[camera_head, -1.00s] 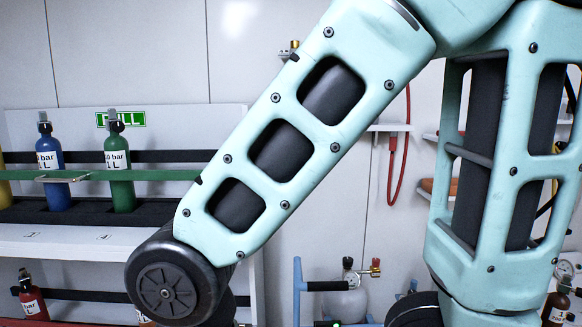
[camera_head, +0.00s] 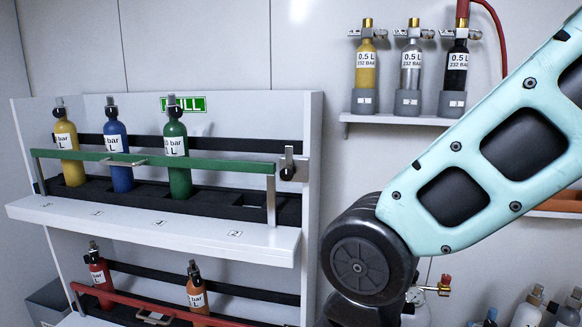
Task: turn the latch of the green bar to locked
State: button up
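The green bar (camera_head: 225,166) runs across the front of the upper shelf, before the yellow (camera_head: 70,155), blue (camera_head: 118,160) and green (camera_head: 177,160) bottles. A small metal handle (camera_head: 124,161) is on its middle. A metal latch (camera_head: 289,164) with a dark mount is at the bar's right end, on the side of the rack. Its metal piece looks upright; I cannot tell whether it is locked. My gripper is out of view. Only my arm's pale green link and dark joint show at the right, apart from the latch in the picture.
A red bar (camera_head: 160,309) crosses the lower shelf before red and orange bottles. A wall shelf (camera_head: 385,119) holds three small bottles with fittings. My arm covers much of the right side. Bare wall lies between the rack and the wall shelf.

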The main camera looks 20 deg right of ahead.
aim_at(286, 173)
jog(key=j+z, duration=0.35)
jog(key=j, duration=0.35)
jog(key=j+z, duration=0.3)
jog(key=j, duration=0.4)
jog(key=k+j+z, duration=0.15)
jog(key=j+z, duration=0.2)
jog(key=j, duration=0.35)
